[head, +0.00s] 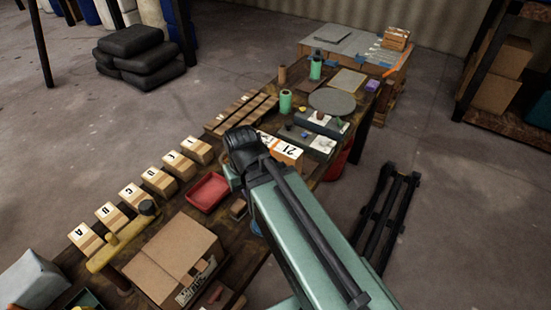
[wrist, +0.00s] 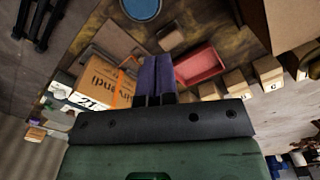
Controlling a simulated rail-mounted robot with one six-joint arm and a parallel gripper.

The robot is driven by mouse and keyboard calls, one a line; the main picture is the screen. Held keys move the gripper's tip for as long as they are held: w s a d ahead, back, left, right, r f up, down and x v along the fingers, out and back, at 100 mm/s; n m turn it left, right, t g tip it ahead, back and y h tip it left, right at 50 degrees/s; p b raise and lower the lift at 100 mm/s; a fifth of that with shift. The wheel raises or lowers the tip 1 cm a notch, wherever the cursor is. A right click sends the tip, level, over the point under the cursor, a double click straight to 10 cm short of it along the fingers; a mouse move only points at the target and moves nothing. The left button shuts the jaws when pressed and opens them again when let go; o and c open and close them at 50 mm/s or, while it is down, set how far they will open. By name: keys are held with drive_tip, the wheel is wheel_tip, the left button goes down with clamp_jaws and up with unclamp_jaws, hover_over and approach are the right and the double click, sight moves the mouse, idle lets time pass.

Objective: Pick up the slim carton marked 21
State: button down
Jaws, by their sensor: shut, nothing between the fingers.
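The carton marked 21 (head: 290,158) stands on the long wooden table, just right of my arm's dark wrist in the head view. Its top has a white label with a black 21, and its sides are brown. In the wrist view the carton (wrist: 103,76) shows printed writing and an orange strip, left of my fingers. My gripper (wrist: 157,60) is shut and empty, its two purple fingers side by side. A small gap to the carton cannot be judged. In the head view my fingers are hidden behind the arm and wrist.
A red tray (head: 208,191) lies left of my wrist. Lettered boxes (head: 133,195) line the table's far edge. A grey round plate (head: 332,102) and green cylinders (head: 286,101) stand farther along the table.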

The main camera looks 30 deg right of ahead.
drive_tip(key=shift+c, duration=0.6)
unclamp_jaws()
